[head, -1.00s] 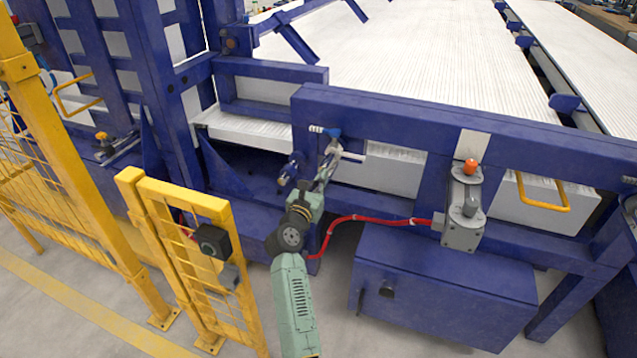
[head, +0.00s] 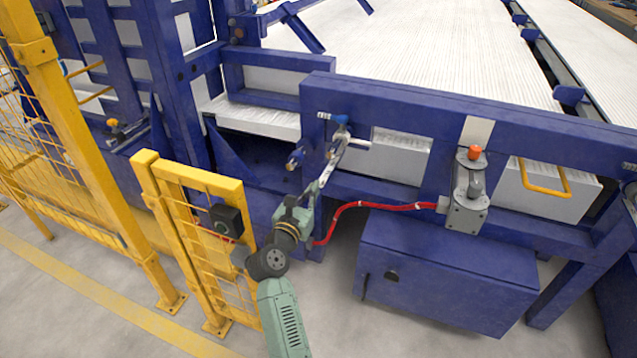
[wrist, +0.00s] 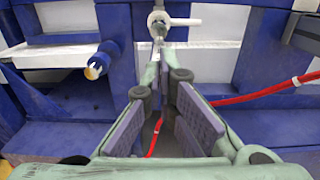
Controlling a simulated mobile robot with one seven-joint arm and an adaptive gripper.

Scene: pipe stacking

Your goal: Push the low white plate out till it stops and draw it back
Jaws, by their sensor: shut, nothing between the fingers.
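White plate (head: 401,156) shows low behind the blue frame, in the opening right of my gripper. In the wrist view white surfaces show at the right (wrist: 222,35) and lower left (wrist: 42,62); I cannot tell which is the low plate's edge. My gripper (head: 343,138) is shut and empty, pointing at the blue frame by a white crossbar handle (head: 359,143). In the wrist view my gripper (wrist: 158,46) has its tips just below this round-hubbed handle (wrist: 178,21). I cannot tell whether they touch it. The tips hide what lies straight behind them.
A blue cylinder with a pale end (wrist: 99,65) sticks out left of my fingers. A red hose (head: 378,205) runs to a grey box with an orange button (head: 474,153). A yellow gate (head: 195,180) stands close left of my arm. A blue cabinet (head: 445,275) is below right.

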